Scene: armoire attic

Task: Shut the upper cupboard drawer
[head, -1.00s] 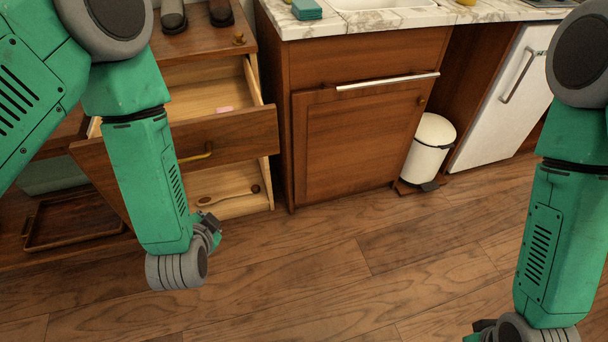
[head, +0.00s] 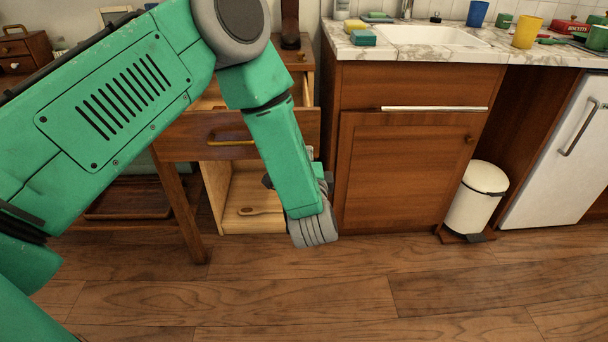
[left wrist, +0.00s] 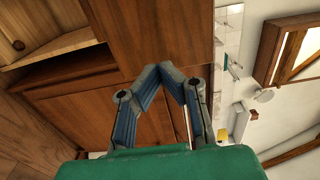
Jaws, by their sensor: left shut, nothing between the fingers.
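The upper drawer (head: 185,135) is a brown wooden front with a brass handle (head: 230,142). It stands pulled out of the cupboard at the left in the head view, its pale inside showing above the front. My left arm crosses in front of its right part. My left gripper is mostly hidden behind my forearm in the head view. In the left wrist view the left gripper (left wrist: 160,70) has its fingertips together and empty, in front of brown wood panels. I cannot tell whether it touches them. My right gripper is out of view.
Below the drawer is an open pale compartment (head: 225,190) with a wooden utensil (head: 260,211). A sink cabinet (head: 400,170) stands close to the right, then a white bin (head: 475,200) and a white fridge (head: 560,150). The wooden floor (head: 300,300) in front is clear.

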